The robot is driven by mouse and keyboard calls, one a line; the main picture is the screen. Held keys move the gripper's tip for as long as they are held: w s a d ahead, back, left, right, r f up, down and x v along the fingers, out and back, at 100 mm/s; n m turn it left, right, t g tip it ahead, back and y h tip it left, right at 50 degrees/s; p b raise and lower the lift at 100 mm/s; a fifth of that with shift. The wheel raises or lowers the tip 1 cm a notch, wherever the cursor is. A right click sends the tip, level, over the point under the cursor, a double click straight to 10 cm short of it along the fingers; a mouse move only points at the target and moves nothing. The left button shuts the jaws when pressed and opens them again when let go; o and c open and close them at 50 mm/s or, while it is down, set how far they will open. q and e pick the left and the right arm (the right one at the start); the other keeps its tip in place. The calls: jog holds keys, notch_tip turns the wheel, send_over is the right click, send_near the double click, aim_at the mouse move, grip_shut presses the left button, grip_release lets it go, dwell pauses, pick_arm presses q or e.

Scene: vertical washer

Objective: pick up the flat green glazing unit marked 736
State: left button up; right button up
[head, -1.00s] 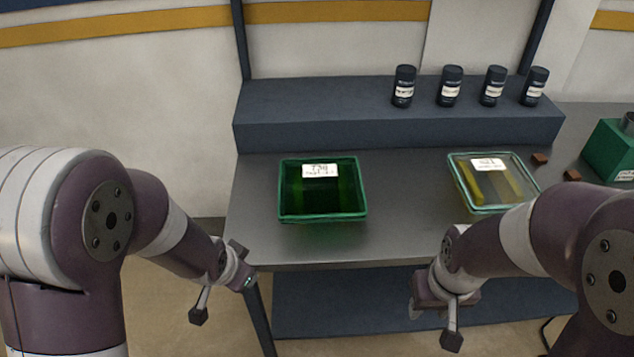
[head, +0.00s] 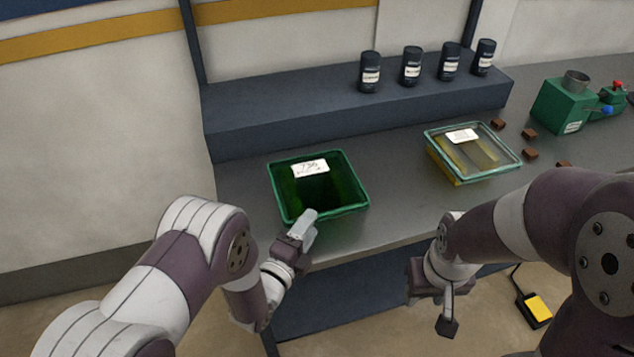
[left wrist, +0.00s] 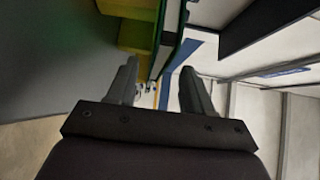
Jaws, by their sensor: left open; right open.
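The green glazing unit (head: 345,187) lies flat on the metal table at its front left edge, with a white label reading about 736. My left gripper (head: 307,222) is at the unit's near edge in the head view, fingers pointing toward it; whether it touches cannot be told. In the left wrist view the left gripper (left wrist: 158,85) has its two fingers apart, with a green and yellow-green edge (left wrist: 140,30) beyond them. My right gripper (head: 432,300) hangs open and empty in front of the table, right of the green unit.
A clear glazing unit with yellowish strips (head: 480,158) lies to the right. Several dark bottles (head: 410,66) stand on the raised shelf (head: 300,118). Small brown blocks (head: 529,133) and a green device (head: 563,106) are at the right. Bare table (head: 395,205) lies between the units.

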aim_at(316, 185)
pick_arm(q)
jog(key=x, duration=0.5)
jog(key=shift+f+p, duration=0.15)
jog(key=shift+p, duration=0.25)
grip_shut()
dwell(0.7)
dwell(0.3)
